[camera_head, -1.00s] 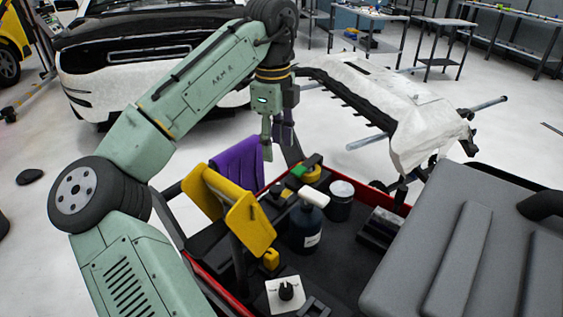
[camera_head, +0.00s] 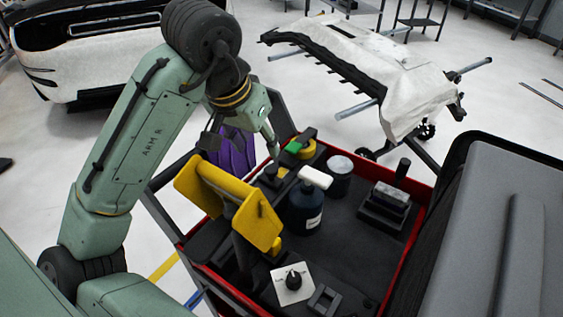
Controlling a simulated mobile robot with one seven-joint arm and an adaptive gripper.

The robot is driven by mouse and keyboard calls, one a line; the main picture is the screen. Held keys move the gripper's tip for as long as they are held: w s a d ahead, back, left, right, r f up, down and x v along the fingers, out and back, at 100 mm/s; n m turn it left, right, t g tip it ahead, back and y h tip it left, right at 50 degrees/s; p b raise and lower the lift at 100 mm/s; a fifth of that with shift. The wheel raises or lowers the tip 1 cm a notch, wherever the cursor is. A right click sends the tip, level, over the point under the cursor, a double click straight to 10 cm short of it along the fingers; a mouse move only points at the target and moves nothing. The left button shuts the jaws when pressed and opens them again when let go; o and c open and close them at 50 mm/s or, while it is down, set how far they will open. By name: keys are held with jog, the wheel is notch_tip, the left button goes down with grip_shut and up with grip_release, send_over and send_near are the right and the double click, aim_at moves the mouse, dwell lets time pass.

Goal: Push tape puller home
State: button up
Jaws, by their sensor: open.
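I cannot tell for sure which item is the tape puller. A likely one is the black piece with a green block (camera_head: 295,147) and a yellow roll (camera_head: 308,149) at the back left of the red-rimmed cart tray. My gripper (camera_head: 270,142) points down just left of this piece, above the tray's back left part. It is open, and I see nothing held in it. Its fingertips are small here, and I cannot tell if they touch anything.
A covered bumper (camera_head: 395,85) stands behind.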

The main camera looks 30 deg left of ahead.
aim_at(271, 169)
jog(key=x, duration=1)
jog(key=shift+f+p, duration=0.3)
jog(key=shift+p, duration=0.1)
jog(key=shift+c, duration=0.3)
grip_shut()
jog(key=shift+w, duration=0.1)
